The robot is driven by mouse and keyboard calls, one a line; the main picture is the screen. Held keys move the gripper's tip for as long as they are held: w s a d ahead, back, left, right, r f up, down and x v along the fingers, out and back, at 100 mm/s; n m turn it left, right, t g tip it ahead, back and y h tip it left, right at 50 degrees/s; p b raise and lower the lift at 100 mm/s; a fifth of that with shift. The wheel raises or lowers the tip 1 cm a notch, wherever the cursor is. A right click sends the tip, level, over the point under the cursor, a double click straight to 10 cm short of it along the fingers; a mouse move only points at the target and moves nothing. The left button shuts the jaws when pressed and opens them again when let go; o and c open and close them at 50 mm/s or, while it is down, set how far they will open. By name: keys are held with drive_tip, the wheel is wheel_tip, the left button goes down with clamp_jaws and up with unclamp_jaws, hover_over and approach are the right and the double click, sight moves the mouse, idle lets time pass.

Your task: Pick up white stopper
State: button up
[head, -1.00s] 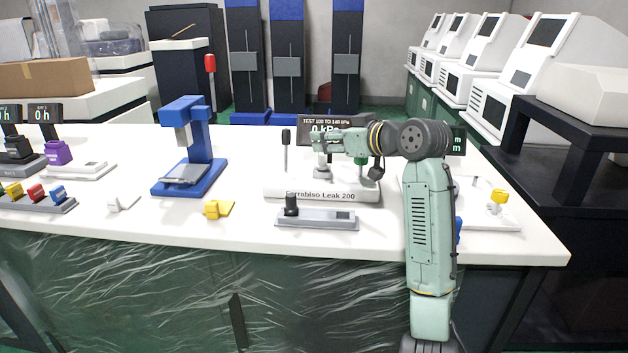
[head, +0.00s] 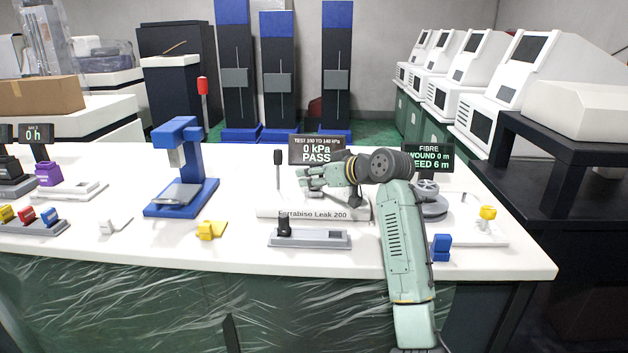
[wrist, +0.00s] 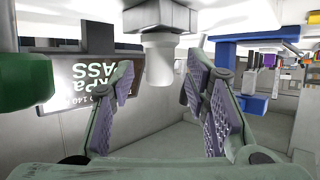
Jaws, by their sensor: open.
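A white cylindrical piece (wrist: 159,62), which looks like the white stopper, hangs below a grey collar in the wrist view. It stands upright between the two finger pads, near their far ends, with a gap on both sides. My gripper (wrist: 160,88) is open and empty around it. In the head view, my gripper (head: 306,178) points left over the white leak tester (head: 300,212), below its display. The fingers and arm hide much of the tester there, and the stopper cannot be made out clearly.
The tester display (head: 317,150) reads 0 kPa PASS. A green knob (wrist: 25,82) is close at left in the wrist view. A blue press (head: 182,165) stands left of the tester. A grey fixture (head: 309,238) with a black knob lies in front.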

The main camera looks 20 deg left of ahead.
drive_tip(key=shift+w+a+f, duration=0.1)
drive_tip(key=shift+a, duration=0.1)
drive_tip(key=shift+c, duration=0.5)
clamp_jaws()
